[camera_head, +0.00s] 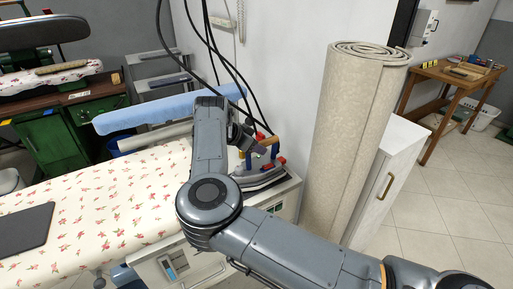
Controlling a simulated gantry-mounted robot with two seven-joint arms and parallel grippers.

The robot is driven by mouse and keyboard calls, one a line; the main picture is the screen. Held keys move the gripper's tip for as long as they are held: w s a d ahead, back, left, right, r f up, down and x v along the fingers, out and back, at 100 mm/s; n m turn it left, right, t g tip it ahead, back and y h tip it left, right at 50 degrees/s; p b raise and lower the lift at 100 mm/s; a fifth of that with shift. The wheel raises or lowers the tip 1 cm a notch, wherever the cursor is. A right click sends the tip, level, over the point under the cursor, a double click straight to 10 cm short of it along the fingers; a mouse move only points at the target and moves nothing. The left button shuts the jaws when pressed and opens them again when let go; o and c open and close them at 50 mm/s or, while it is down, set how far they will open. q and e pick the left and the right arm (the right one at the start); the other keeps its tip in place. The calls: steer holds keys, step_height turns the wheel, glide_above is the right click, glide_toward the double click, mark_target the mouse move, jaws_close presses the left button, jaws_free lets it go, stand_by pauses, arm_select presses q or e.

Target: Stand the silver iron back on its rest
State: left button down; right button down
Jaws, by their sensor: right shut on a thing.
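The silver iron (262,177) is at the right end of the flower-patterned ironing board (110,205), beside my right forearm. It has a wooden-coloured handle and red and blue parts. My right gripper (259,147) is at its handle and shut on it. My arm hides part of the iron and the fingers are small, so the exact grip is hard to see. The surface under the iron is mostly hidden; I cannot clearly make out the rest or tell whether the iron touches it. My left gripper is not in view.
Black cables (229,66) hang down near the iron. A tall rolled beige carpet (345,140) and a white cabinet (396,165) stand close on the right. A blue padded sleeve board (160,110) lies behind. A dark flat pad (24,229) lies on the board's left; the cloth between is clear.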

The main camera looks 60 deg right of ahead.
steer(key=shift+d+r, duration=0.1)
steer(key=shift+r, duration=0.2)
steer(key=shift+f, duration=0.3)
stand_by(0.4)
steer(key=shift+w+f, duration=0.1)
steer(key=shift+f, duration=0.15)
steer(key=c, duration=1.1)
jaws_free()
steer(key=o, duration=0.4)
steer(key=shift+w+d, duration=0.1)
steer(key=shift+o, duration=0.8)
steer(key=shift+a+f, duration=0.2)
steer(key=shift+f, duration=0.35)
steer(key=o, duration=0.5)
steer(key=shift+r, duration=0.15)
steer(key=shift+o, duration=0.2)
steer(key=shift+d, duration=0.1)
steer(key=shift+r, duration=0.2)
